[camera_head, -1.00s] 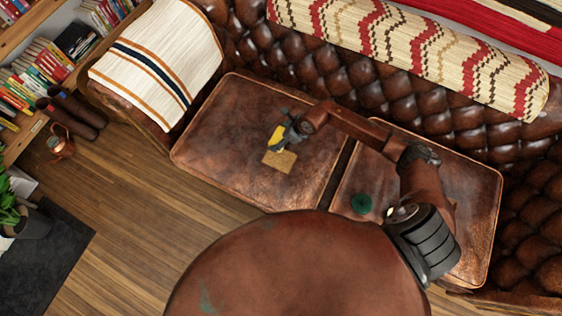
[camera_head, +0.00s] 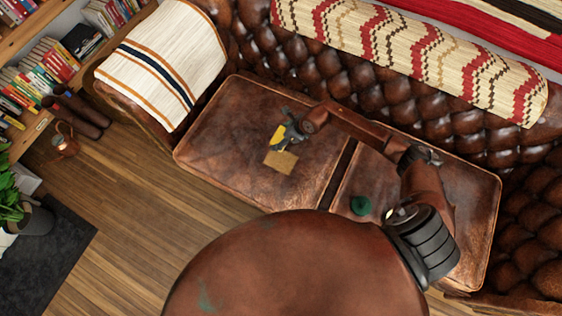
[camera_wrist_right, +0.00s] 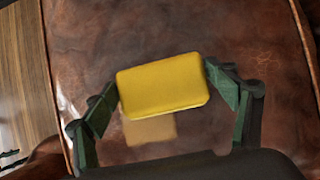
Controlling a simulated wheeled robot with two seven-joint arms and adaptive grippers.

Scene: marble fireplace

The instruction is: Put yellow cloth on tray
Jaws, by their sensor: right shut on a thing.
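The yellow cloth (camera_wrist_right: 163,84) is a folded, block-like piece held between the two fingers of my right gripper (camera_wrist_right: 165,88) in the right wrist view. In the head view the yellow cloth (camera_head: 278,135) shows at the tip of my right gripper (camera_head: 285,133), over the left sofa cushion. A flat tan square (camera_head: 281,161) lies on that cushion just below the cloth in the picture; it also shows partly behind the cloth in the right wrist view (camera_wrist_right: 150,130). I cannot tell whether this square is the tray. My left gripper is not in view.
A brown leather sofa fills the middle, with a left cushion (camera_head: 215,135) and a right cushion (camera_head: 475,190). A dark green round object (camera_head: 361,205) sits on the right cushion. A striped blanket (camera_head: 165,60) covers the left armrest. The left cushion is otherwise bare.

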